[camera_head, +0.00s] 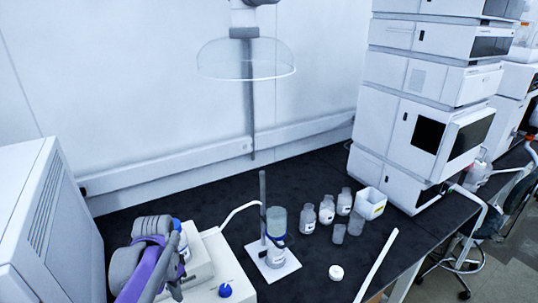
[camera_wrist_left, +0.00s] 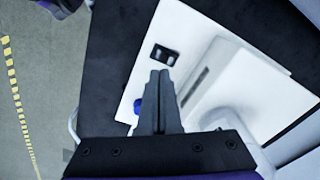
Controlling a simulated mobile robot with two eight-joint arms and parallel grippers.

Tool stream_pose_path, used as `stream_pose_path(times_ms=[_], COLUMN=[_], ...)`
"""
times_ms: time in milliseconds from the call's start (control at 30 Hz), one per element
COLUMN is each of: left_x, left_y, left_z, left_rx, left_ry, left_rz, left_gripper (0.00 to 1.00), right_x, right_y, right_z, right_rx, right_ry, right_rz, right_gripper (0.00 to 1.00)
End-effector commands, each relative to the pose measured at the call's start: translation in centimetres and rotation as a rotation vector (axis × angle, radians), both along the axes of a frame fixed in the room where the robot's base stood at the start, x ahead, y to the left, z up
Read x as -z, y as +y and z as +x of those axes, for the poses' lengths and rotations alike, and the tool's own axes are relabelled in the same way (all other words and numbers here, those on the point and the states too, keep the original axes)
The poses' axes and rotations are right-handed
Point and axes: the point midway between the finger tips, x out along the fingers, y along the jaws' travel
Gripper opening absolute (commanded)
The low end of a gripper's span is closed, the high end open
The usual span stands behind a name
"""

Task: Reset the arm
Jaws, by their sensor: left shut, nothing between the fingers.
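My left arm, purple and grey, comes in at the lower left of the head view. Its gripper (camera_head: 175,285) is over or beside the white benchtop device (camera_head: 205,262) with a blue knob (camera_head: 225,290). In the left wrist view the gripper's fingers (camera_wrist_left: 159,76) are closed together with nothing between them. They point across the white device (camera_wrist_left: 215,50), with its black switch (camera_wrist_left: 164,55) above the tips and the blue knob (camera_wrist_left: 138,106) to their left. My right gripper does not show.
A stand (camera_head: 262,190) with a clamped glass vessel (camera_head: 278,222) is right of the device. Several bottles (camera_head: 327,209), a white box (camera_head: 371,203) and a white cap (camera_head: 336,272) are on the dark bench. A white instrument stack (camera_head: 430,120) stands behind. A clear hood (camera_head: 246,60) hangs above.

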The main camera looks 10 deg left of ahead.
Motion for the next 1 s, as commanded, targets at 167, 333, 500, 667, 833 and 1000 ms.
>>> stream_pose_path(times_ms=[167, 333, 500, 667, 833, 1000], left_x=[-0.4, -0.3, 0.5, 1.5, 2.3, 2.4], left_y=[-2.6, -6.5, -9.8, -11.9, -12.9, -13.1], left_z=[-1.6, -4.3, -7.2, -9.3, -10.4, -10.5], left_rx=[-0.043, -0.128, -0.216, -0.284, -0.326, -0.337], left_ry=[-0.068, -0.197, -0.33, -0.429, -0.484, -0.497], left_rz=[0.017, 0.023, -0.004, -0.047, -0.082, -0.091], left_gripper=[0.0, 0.0, 0.0, 0.0, 0.0, 0.0], right_x=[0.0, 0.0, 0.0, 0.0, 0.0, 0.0], right_y=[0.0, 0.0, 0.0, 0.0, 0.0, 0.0], right_z=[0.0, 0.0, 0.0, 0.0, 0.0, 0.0], right_rx=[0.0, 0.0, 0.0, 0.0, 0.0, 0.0], right_ry=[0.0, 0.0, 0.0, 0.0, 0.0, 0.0], right_rz=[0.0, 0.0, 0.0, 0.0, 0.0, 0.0], right_gripper=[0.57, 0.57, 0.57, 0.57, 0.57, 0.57])
